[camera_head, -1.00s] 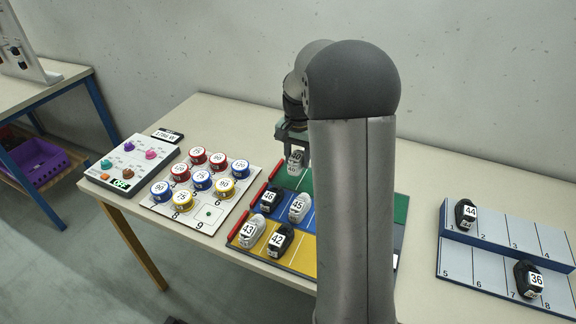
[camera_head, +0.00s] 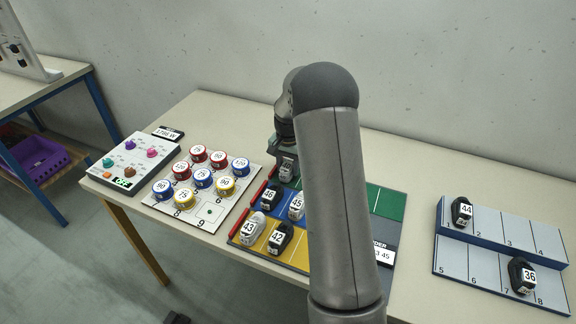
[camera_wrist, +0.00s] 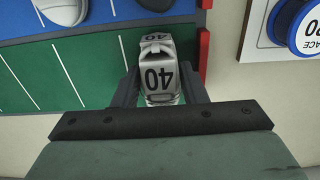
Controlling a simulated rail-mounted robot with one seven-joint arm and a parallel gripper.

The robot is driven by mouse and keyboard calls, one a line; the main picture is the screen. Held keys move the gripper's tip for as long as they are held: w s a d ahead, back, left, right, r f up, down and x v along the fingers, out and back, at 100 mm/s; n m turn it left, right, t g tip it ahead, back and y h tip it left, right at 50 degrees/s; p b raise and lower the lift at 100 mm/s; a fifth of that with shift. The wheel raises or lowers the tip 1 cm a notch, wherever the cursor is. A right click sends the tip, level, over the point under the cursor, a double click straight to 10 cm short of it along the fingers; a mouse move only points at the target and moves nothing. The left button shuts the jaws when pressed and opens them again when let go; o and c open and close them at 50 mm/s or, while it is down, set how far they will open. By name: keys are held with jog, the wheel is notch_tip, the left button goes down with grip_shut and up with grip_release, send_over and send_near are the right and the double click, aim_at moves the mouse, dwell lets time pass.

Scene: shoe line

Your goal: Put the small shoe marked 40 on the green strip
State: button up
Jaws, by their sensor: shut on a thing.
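The small grey shoe marked 40 (camera_wrist: 157,72) is between the fingers of my gripper (camera_wrist: 160,92) in the wrist view, its label upside down there. It is over the end of the green strip (camera_wrist: 95,72) beside the red edge. I cannot tell whether its sole touches the strip. In the head view the shoe (camera_head: 287,166) and my gripper (camera_head: 286,158) are at the back left of the board, and my arm hides part of the green strip (camera_head: 386,203).
Shoes 46 (camera_head: 268,195), 45 (camera_head: 296,207), 43 (camera_head: 253,227) and 42 (camera_head: 280,238) stand on the blue and yellow strips. A board with colored spools (camera_head: 203,178) is at left. A rack holds shoes 44 (camera_head: 461,211) and 36 (camera_head: 522,276).

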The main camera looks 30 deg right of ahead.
aim_at(288, 164)
jog(key=shift+f, duration=0.1)
jog(key=shift+f, duration=0.15)
jog(key=o, duration=0.7)
notch_tip(288, 164, up, 13)
jog(key=b, duration=0.1)
jog(key=s+a+r+n, duration=0.2)
jog(key=s+a+n, duration=0.1)
jog(key=s+a, duration=0.4)
jog(key=s+a+r+n, duration=0.2)
jog(key=s+a, duration=0.3)
jog(key=s, duration=0.3)
jog(key=s+a+f+n, duration=0.2)
jog(key=s, duration=0.7)
jog(key=s+a+f+n, duration=0.2)
jog(key=s+a+n, duration=0.1)
jog(key=s, duration=0.6)
jog(key=shift+a, duration=0.3)
